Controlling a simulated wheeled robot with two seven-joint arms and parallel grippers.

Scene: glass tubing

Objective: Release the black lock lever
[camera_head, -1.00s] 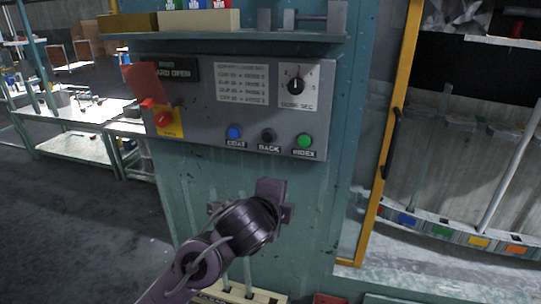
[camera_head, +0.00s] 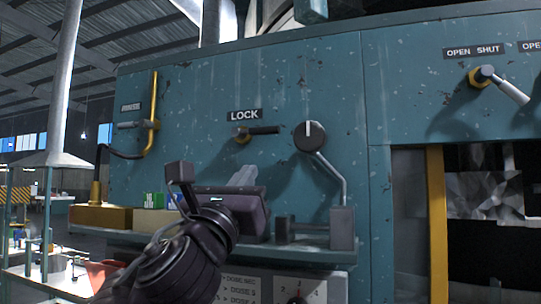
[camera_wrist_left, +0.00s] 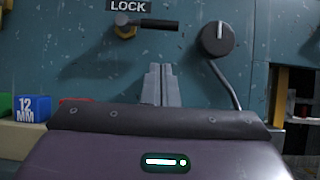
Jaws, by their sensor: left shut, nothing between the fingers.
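The black lock lever (camera_head: 262,130) sits on the teal machine panel under a LOCK label (camera_head: 244,114). It points sideways to the right from a yellow-brass pivot. In the left wrist view the lever (camera_wrist_left: 160,24) is near the top, above my fingers. My left gripper (camera_head: 245,174) is shut and empty, below the lever and apart from it in the head view. Its fingertips (camera_wrist_left: 160,70) point up toward the panel in the wrist view. My right gripper is not in view.
A round black knob (camera_head: 308,136) with a bent metal rod is right of the lever. A shelf (camera_head: 320,255) with coloured blocks (camera_head: 153,200) and a metal fixture (camera_head: 341,228) runs below. A yellow pipe (camera_head: 153,100) is at left. An OPEN/SHUT handle (camera_head: 505,88) is at upper right.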

